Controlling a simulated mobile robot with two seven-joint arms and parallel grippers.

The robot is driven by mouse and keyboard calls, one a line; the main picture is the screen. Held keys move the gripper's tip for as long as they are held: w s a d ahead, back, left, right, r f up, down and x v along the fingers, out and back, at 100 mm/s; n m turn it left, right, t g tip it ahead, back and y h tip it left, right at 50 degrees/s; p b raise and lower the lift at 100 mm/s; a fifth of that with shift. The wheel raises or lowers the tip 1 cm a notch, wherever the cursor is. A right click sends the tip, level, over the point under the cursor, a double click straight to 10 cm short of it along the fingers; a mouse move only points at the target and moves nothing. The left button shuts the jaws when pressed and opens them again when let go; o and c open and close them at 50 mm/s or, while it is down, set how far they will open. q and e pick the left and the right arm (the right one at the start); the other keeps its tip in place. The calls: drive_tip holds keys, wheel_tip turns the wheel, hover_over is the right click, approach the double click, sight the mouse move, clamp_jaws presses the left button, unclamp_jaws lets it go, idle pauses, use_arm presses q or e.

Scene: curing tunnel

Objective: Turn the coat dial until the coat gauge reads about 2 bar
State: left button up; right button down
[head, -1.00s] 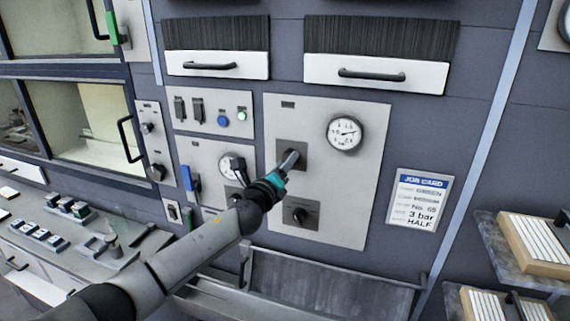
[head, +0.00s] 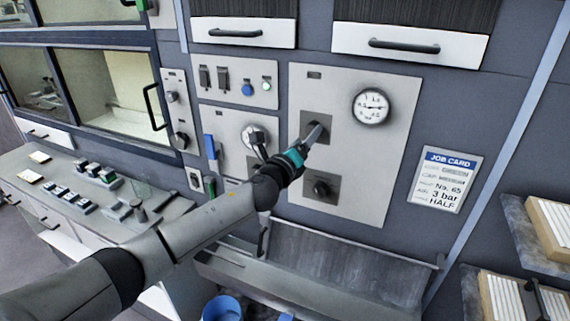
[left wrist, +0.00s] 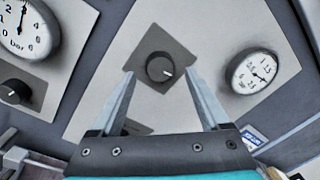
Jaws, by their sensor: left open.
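A dark round dial (left wrist: 161,67) with a pale pointer mark sits on a dark square plate on the tall light panel (head: 365,185). In the left wrist view it lies between my left gripper's fingers. My left gripper (head: 317,133) is open in front of this dial, and its fingers partly hide it in the head view. I cannot tell whether they touch it. A round white gauge (head: 370,106) is up and right of the dial; it also shows in the left wrist view (left wrist: 255,72). Its exact reading is too small to tell. My right gripper is not in view.
A second dial (head: 321,188) sits below on the same panel. A smaller panel to the left carries another gauge (left wrist: 26,30) marked bar. A job card (head: 445,180) hangs to the right. A metal trough (head: 330,265) lies below the panels.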

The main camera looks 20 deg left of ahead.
use_arm(q)
drive_tip(key=s+a+b, duration=0.1)
drive_tip(key=s, duration=1.2)
drive_tip(key=shift+f+b, duration=0.3)
drive_tip(key=shift+b, duration=0.05)
drive_tip(key=shift+s, duration=0.1)
